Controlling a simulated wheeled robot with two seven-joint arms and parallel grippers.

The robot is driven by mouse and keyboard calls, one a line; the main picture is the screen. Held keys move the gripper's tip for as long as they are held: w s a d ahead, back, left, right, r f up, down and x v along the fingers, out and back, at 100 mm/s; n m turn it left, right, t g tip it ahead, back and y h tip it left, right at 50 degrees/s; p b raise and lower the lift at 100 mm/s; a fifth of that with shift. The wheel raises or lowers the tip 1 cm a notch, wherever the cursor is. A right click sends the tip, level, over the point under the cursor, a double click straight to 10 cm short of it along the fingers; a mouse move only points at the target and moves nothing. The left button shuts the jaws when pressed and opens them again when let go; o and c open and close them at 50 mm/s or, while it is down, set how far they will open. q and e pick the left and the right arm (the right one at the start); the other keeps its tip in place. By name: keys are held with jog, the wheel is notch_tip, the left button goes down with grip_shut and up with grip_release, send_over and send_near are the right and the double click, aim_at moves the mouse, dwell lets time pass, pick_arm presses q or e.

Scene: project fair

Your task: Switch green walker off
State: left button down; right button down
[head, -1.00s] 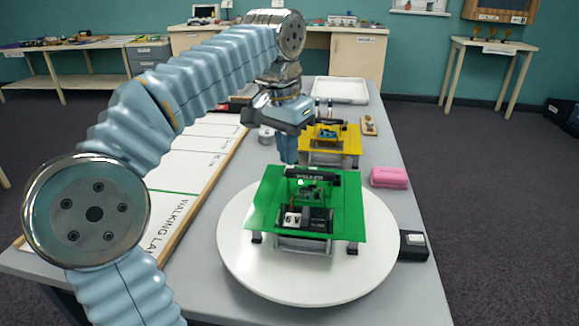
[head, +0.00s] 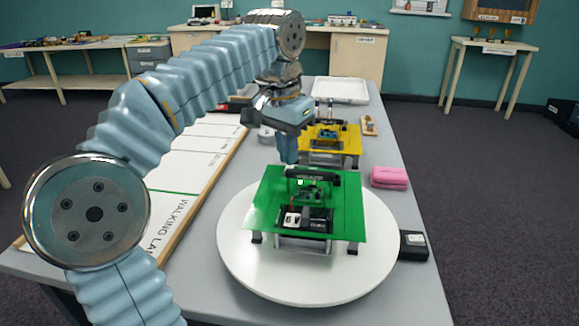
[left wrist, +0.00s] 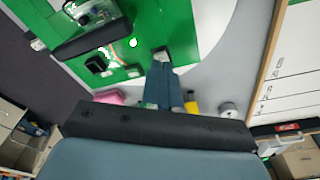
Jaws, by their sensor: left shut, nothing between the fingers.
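The green walker (head: 350,215) stands on a round white turntable (head: 300,288) on the grey table. It has a green top plate, a dark bar across its back, a circuit board and a black part with a white piece (head: 292,219) on top. A small bright light (head: 300,182) shows near the bar, and also in the left wrist view (left wrist: 133,43). My left gripper (head: 289,158) points down at the plate's back edge, shut and empty. In the left wrist view its fingertips (left wrist: 161,58) are near that edge; contact cannot be told. My right gripper is not in view.
A yellow walker (head: 348,145) stands just behind. A pink block (head: 389,178) and a black box (head: 413,245) lie to the right. A white walking-lane board (head: 190,165) lies to the left, and a white tray (head: 340,91) stands at the far end.

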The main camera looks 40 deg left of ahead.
pick_arm(q)
jog(key=shift+f+b, duration=0.6)
jog(key=shift+f, duration=0.2)
dwell(0.7)
notch_tip(320, 180, up, 3)
jog(key=p, duration=0.2)
jog(key=shift+f+p, duration=0.15)
jog(key=shift+p, duration=0.25)
jog(key=shift+r, duration=2.15)
